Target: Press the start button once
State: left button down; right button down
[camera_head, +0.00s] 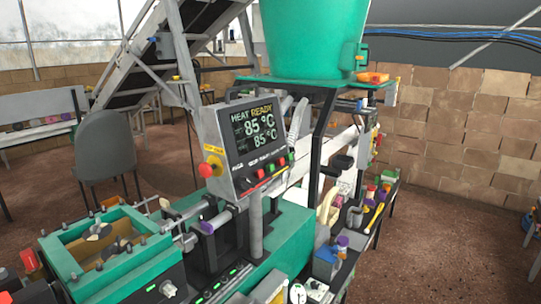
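A grey control panel (243,148) stands on a post at the middle of the head view. Its dark screen (255,130) reads "HEAT READY" with two lines of 85 °C. Below the screen is a row of small buttons, among them a green button (282,162) and a red button (270,168). Their labels are too small to read, so I cannot tell for sure which one is start. A larger red knob (205,170) sits at the panel's left side under a yellow label. Neither of my grippers is in view.
A green machine bed (284,232) lies below the panel, with an open green box (120,262) at the lower left. A large green hopper (312,40) stands above. Trays of small parts (352,215) are at right. The space before the panel looks clear.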

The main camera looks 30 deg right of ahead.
aim_at(269, 167)
jog(key=i+l, duration=0.1)
jog(key=l, duration=0.35)
jog(key=i+l, duration=0.1)
jog(key=l, duration=0.35)
jog(key=i+l, duration=0.1)
jog(key=l, duration=0.3)
jog(key=i+l, duration=0.1)
jog(key=l, duration=0.35)
jog(key=u, duration=0.05)
